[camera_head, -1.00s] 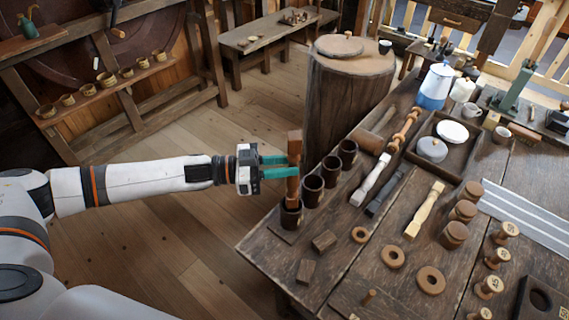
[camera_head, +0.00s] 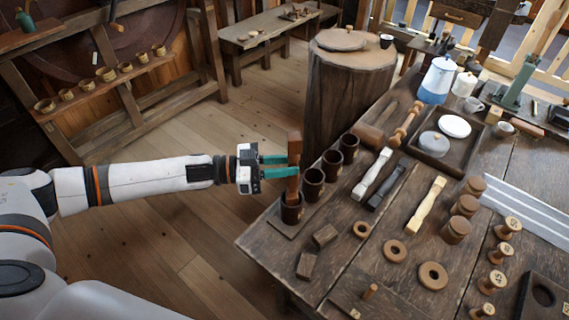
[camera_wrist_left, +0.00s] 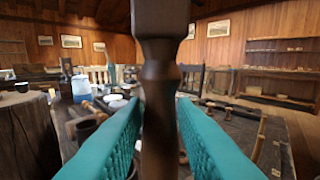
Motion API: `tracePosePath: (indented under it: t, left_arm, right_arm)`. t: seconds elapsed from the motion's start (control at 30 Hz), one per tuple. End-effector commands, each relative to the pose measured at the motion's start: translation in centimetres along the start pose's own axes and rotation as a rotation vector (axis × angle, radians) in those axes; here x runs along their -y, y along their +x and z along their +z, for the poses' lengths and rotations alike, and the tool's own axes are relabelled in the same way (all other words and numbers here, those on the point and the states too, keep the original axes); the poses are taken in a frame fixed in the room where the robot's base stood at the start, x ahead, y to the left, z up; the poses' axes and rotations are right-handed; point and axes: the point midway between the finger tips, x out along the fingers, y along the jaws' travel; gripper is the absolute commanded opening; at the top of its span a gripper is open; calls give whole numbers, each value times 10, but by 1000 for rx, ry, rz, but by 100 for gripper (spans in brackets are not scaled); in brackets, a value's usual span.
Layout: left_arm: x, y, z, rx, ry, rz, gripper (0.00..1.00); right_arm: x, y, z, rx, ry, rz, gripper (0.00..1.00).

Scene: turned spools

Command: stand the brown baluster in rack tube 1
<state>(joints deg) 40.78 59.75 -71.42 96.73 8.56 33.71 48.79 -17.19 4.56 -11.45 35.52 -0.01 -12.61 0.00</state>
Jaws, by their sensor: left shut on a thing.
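The brown baluster (camera_head: 293,165) is upright, with its square top block above my left gripper (camera_head: 278,167). Its lower end is inside the mouth of the nearest dark rack tube (camera_head: 291,214), which hides that end. I cannot tell whether it touches the bottom. My left gripper is shut on the baluster's shaft. In the left wrist view the baluster (camera_wrist_left: 160,95) stands between the two teal fingers. Two further rack tubes, the middle one (camera_head: 313,190) and one behind it (camera_head: 331,169), look empty, and another stands at the back. I see no tube numbers. My right gripper is not in view.
A white baluster (camera_head: 371,175), a dark one (camera_head: 386,188) and a pale yellow one (camera_head: 425,206) lie on the table. Wooden blocks (camera_head: 325,236) and rings (camera_head: 433,276) lie near the front. A round stump (camera_head: 345,95) stands behind the rack.

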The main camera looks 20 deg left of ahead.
Motion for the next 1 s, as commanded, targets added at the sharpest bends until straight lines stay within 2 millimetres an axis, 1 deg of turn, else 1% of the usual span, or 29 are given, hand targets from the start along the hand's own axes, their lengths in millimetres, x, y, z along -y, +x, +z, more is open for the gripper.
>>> tracePosePath:
  t: [0.6,0.9,0.93,1.0]
  left_arm:
    - [0,1,-26,1,0,-1,0]
    - [0,0,-27,1,1,-1,0]
    - [0,0,-27,1,1,-1,28]
    - [0,0,-26,1,1,0,39]
  right_arm:
    - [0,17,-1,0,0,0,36]
    - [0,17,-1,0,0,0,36]
    - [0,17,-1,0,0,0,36]
    - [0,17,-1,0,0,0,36]
